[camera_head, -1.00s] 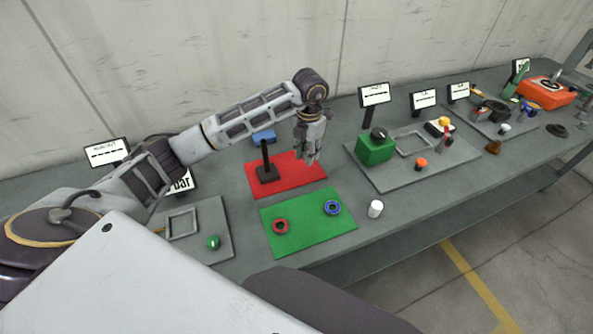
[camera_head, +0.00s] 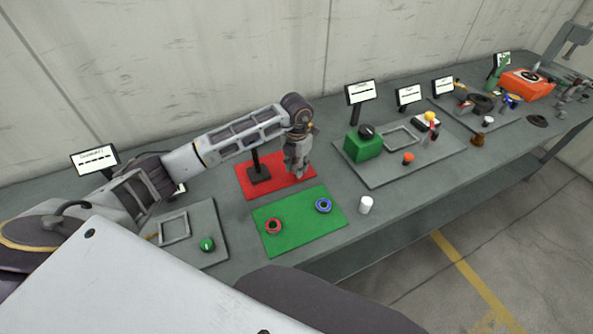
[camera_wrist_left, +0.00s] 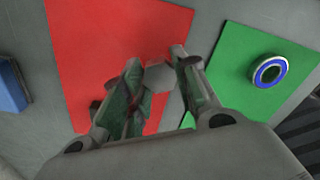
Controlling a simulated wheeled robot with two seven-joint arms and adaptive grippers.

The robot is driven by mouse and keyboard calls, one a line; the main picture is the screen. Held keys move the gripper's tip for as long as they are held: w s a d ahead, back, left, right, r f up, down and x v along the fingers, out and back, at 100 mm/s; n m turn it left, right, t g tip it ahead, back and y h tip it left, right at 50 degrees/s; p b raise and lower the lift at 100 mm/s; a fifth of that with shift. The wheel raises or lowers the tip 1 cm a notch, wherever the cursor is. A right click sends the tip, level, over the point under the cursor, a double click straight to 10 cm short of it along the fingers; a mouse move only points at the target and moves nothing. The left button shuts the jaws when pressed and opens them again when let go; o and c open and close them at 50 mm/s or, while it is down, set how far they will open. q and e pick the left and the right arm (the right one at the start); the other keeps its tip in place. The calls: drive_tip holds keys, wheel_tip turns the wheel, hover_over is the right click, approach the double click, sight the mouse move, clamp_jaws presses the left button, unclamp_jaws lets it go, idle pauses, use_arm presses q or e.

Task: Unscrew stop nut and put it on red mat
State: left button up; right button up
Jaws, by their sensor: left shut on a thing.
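The red mat (camera_head: 262,192) lies on the bench, with a black stand (camera_head: 258,174) on its left part. My left gripper (camera_head: 296,174) is over the mat's right part, pointing down. In the left wrist view the gripper (camera_wrist_left: 155,82) is shut on a small grey, six-sided piece, apparently the stop nut (camera_wrist_left: 160,76). The red mat (camera_wrist_left: 100,45) is below it. The nut is hidden by the fingers in the head view, and I cannot tell whether it touches the mat. My right gripper is not in view.
A green mat (camera_head: 292,232) in front holds a red ring (camera_head: 274,226) and a blue ring (camera_head: 323,205). A white cylinder (camera_head: 366,205) stands to its right. A grey board with a green block (camera_head: 363,147) lies right of the red mat.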

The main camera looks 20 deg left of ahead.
use_arm(q)
wheel_tip(320, 180, down, 2)
drive_tip(key=shift+f, duration=0.35)
drive_tip(key=o, duration=1.1)
drive_tip(key=shift+f, duration=0.1)
drive_tip(key=shift+r+b, duration=0.9)
drive_tip(key=shift+r, duration=5.25)
drive_tip(key=shift+s+f, duration=0.1)
